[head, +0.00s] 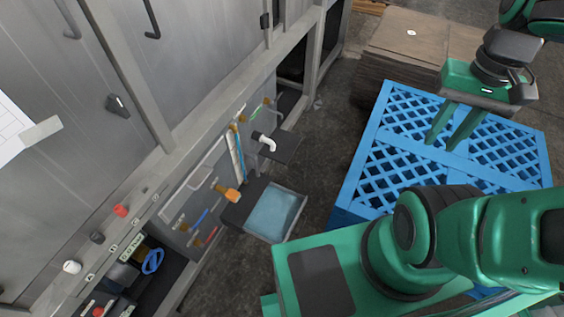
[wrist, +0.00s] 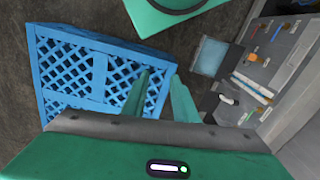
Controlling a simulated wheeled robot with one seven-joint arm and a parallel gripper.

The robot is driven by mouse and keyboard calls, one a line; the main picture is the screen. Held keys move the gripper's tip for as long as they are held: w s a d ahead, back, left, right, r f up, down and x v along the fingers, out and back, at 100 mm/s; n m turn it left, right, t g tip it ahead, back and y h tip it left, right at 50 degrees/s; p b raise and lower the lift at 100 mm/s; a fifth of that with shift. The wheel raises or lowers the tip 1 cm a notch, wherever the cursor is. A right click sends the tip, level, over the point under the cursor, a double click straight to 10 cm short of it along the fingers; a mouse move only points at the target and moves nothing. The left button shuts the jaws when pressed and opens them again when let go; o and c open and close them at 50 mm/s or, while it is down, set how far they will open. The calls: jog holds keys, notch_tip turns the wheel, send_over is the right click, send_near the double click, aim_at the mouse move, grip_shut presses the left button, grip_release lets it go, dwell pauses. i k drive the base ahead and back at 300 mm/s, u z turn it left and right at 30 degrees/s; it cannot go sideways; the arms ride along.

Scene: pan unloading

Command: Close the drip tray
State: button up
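The drip tray (head: 291,227) is a shallow dark-rimmed tray with a pale blue inside. It sticks out from the lower part of the grey machine, low near the floor. It also shows in the wrist view (wrist: 210,57), top right of centre. My gripper (head: 442,143) is open and empty, with its two green fingers apart. It hangs above the blue pallet, well to the right of the tray and not touching it. The fingers also show in the wrist view (wrist: 160,76).
A blue lattice pallet (head: 390,125) stands on the floor right of the tray, with brown stacked boards (head: 415,45) behind it. A dark shelf (head: 285,150) with a white elbow pipe (head: 266,142) juts out just beyond the tray. Dark floor lies between machine and pallet.

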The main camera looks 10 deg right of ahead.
aim_at(273, 220)
jog(key=u, duration=1.7)
jog(key=k, duration=0.9)
jog(key=z, duration=1.2)
jog(key=k, duration=0.25)
jog(key=u, duration=0.15)
